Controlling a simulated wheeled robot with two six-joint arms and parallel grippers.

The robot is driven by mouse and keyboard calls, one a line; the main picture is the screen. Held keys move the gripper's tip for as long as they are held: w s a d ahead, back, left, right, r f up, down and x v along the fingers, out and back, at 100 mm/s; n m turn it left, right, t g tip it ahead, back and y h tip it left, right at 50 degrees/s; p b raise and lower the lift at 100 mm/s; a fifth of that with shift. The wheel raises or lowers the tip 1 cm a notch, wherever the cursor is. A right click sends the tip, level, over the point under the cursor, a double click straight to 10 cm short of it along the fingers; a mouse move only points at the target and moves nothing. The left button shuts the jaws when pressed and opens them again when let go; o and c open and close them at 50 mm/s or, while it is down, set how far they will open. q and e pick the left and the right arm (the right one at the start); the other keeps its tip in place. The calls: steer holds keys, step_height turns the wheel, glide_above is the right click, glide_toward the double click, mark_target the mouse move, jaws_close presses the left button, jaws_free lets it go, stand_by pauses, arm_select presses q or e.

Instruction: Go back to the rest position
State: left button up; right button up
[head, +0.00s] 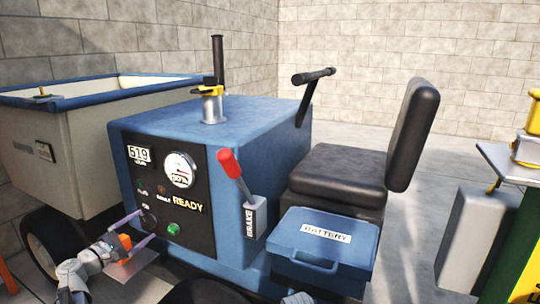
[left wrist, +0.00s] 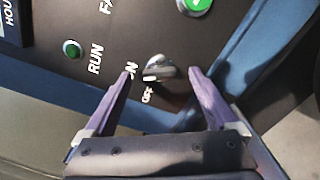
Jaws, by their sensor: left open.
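My left gripper (head: 144,226) is low at the left part of the vehicle's dark control panel (head: 160,195). Its two purple fingers are open and apart, with nothing held between them. In the left wrist view the left gripper (left wrist: 161,72) has its fingertips on either side of a silver switch knob (left wrist: 161,69). The knob stands by the ON and OFF lettering, and I cannot tell whether a finger touches it. A green RUN lamp (left wrist: 72,48) is beside it.
The blue vehicle body (head: 225,120) carries a red-handled brake lever (head: 232,165), a black seat (head: 340,170) and a blue battery box (head: 322,250). A cream bin with a blue rim (head: 60,100) stands at left. A green and yellow unit (head: 520,240) is at right.

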arm_select(q)
steer(key=shift+x, duration=1.1)
steer(key=shift+a, duration=0.1)
steer(key=v, duration=0.8)
steer(key=x, duration=0.7)
steer(key=shift+w, duration=0.3)
steer(key=shift+w+d, duration=0.15)
steer(key=shift+d, duration=0.05)
steer(key=n, duration=0.6)
steer(key=shift+r, duration=0.1)
steer(key=n, duration=0.6)
steer(key=shift+a, duration=0.15)
steer(key=v, duration=0.6)
steer(key=shift+s+a, duration=0.15)
steer(key=shift+s, duration=0.25)
